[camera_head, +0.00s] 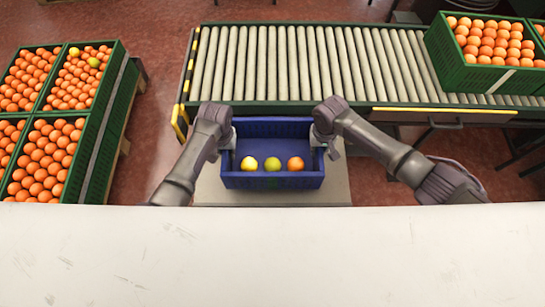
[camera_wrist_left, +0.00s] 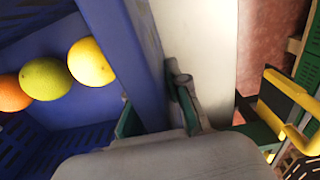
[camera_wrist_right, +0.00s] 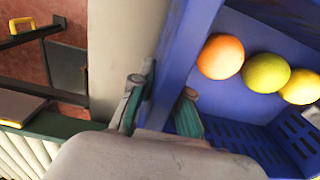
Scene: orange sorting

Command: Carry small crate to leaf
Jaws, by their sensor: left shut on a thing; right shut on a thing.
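The small crate (camera_head: 272,180) is blue and sits between my two arms in the head view, over a pale platform. It holds a yellow fruit (camera_head: 249,164), a green fruit (camera_head: 272,165) and an orange (camera_head: 295,164) in a row. My left gripper (camera_head: 229,138) is shut on the crate's left wall; the left wrist view shows its fingers (camera_wrist_left: 160,108) on both sides of the blue wall (camera_wrist_left: 128,50). My right gripper (camera_head: 320,138) is shut on the right wall; its fingers (camera_wrist_right: 162,108) straddle that wall (camera_wrist_right: 183,50) in the right wrist view. I cannot identify a leaf.
A roller conveyor (camera_head: 330,65) with a green and yellow edge runs just behind the crate. A green crate of oranges (camera_head: 470,78) stands on its right end. Several green crates of oranges (camera_head: 98,140) stand at the left. A white surface (camera_head: 270,255) fills the front. Pale platform (camera_head: 338,188) shows beside the crate.

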